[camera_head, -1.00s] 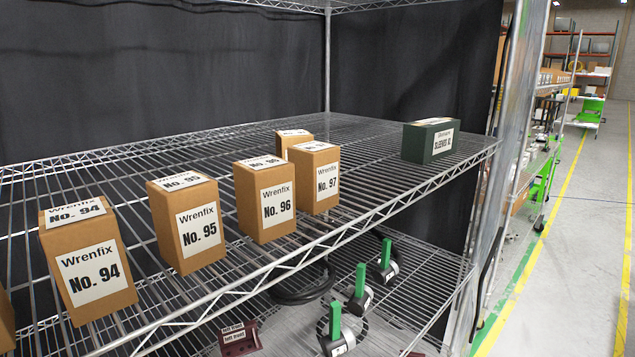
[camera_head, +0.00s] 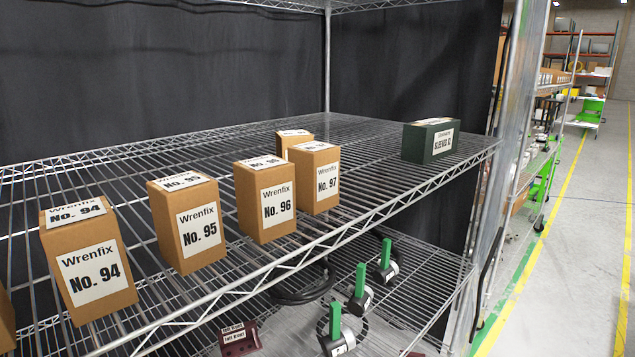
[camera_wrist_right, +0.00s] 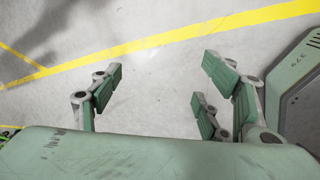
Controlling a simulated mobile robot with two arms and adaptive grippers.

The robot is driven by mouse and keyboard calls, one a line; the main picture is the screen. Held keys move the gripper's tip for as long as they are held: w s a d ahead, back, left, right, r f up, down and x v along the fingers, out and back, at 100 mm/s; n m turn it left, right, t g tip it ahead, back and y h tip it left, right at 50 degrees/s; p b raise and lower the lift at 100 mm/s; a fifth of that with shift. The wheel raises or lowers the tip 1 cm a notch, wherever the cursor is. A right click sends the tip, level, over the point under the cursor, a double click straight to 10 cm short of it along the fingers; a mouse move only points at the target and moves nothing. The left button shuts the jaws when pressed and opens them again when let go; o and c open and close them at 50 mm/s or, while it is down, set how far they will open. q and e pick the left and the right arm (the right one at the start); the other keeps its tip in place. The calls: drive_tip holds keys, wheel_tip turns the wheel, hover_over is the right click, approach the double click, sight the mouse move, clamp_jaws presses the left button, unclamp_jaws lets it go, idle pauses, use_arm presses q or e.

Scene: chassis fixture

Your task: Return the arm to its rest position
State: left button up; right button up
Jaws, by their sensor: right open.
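My right gripper (camera_wrist_right: 160,90) shows in the right wrist view with its fingers spread apart. It is open and holds nothing. Bare grey floor with yellow lines lies beyond the fingers. Neither gripper and neither arm shows in the head view. My left gripper is in no view.
A wire shelf (camera_head: 375,208) holds Wrenfix cartons, among them No. 94 (camera_head: 94,277), No. 95 (camera_head: 199,235), No. 96 (camera_head: 277,208) and No. 97 (camera_head: 327,182). A dark green box (camera_head: 442,144) stands at its right end. Green-handled items (camera_head: 361,281) sit on the lower shelf. The aisle floor (camera_head: 580,230) is clear.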

drive_tip(key=a+f+y+b, duration=0.1)
drive_tip(key=a+f, duration=0.2)
drive_tip(key=a, duration=0.7)
drive_tip(key=s+a+f+m+y+b, duration=0.1)
drive_tip(key=a+f+b, duration=0.1)
drive_tip(key=a, duration=0.7)
drive_tip(key=a+f+y+b, duration=0.1)
drive_tip(key=a+f, duration=0.4)
drive_tip(key=a, duration=0.5)
drive_tip(key=shift+s+a+m+y, duration=0.3)
drive_tip(key=shift+s+a+y, duration=0.05)
drive_tip(key=shift+y, duration=0.15)
